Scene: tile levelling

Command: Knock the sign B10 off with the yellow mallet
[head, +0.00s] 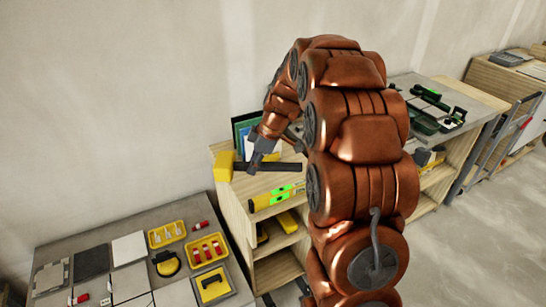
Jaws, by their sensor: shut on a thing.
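The yellow mallet (224,166) is in the head view, left of the middle, with its yellow head to the left and its dark handle stretching to the right. My gripper (256,163) is shut on the mallet's handle, close to the head. The mallet is held roughly level, and in this view it overlaps the top of the wooden shelf unit. I cannot make out a sign marked B10; no lettering is readable at this size. My arm covers part of the middle of the view.
A table (60,249) at lower left bears several tiles, two yellow trays (167,235) of small parts and a yellow tool (212,286). A yellow-green level (275,197) lies on the wooden shelf unit (236,205). A green case (432,108) lies open on the right-hand bench.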

